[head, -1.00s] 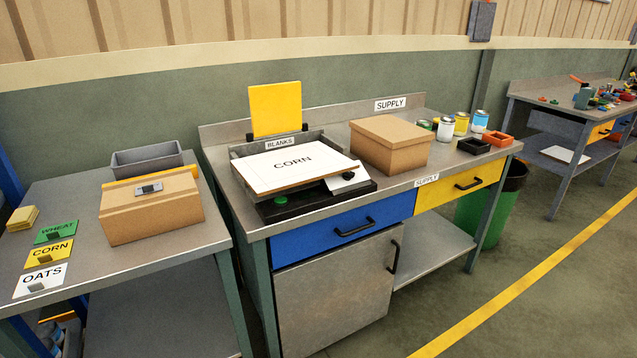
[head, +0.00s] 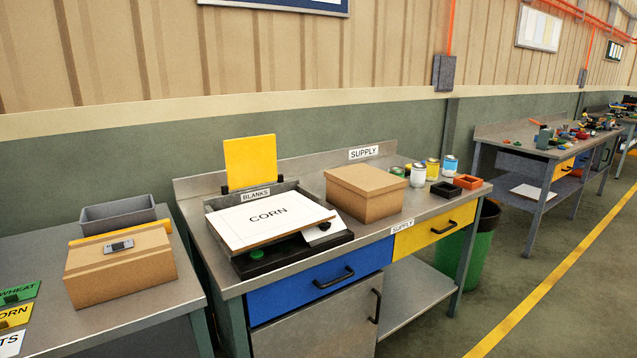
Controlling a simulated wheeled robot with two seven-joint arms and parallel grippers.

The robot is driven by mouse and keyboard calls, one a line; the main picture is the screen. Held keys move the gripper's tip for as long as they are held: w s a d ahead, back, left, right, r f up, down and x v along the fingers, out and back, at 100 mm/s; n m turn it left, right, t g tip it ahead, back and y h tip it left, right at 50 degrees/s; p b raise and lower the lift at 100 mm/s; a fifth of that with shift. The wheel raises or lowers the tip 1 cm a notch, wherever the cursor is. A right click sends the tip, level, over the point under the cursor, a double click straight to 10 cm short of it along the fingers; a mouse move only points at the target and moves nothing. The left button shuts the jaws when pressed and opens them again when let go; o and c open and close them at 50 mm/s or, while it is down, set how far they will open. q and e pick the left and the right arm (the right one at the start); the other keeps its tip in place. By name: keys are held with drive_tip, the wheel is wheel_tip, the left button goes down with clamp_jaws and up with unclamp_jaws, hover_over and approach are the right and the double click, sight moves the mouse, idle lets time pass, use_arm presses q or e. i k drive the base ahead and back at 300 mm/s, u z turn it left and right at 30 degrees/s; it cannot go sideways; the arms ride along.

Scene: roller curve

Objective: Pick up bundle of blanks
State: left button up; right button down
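A flat stack with a white top sheet marked CORN (head: 268,218) lies in the grey tray labelled BLANKS (head: 256,194), on the left part of the metal supply bench. The stack appears to be the bundle of blanks; its front edge is brown and sits over a black base (head: 290,256). A yellow panel (head: 250,162) stands upright behind the tray. Neither of my grippers is in view.
A closed cardboard box (head: 366,192) stands right of the tray, with cans (head: 418,175) and small bins (head: 468,181) beyond. A left table (head: 120,311) holds another cardboard box (head: 118,266) and a grey bin (head: 117,214). Open floor lies at the front right.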

sight(243, 228)
drive_tip(key=u, duration=0.55)
drive_tip(key=i, duration=0.75)
drive_tip(key=u, duration=0.5)
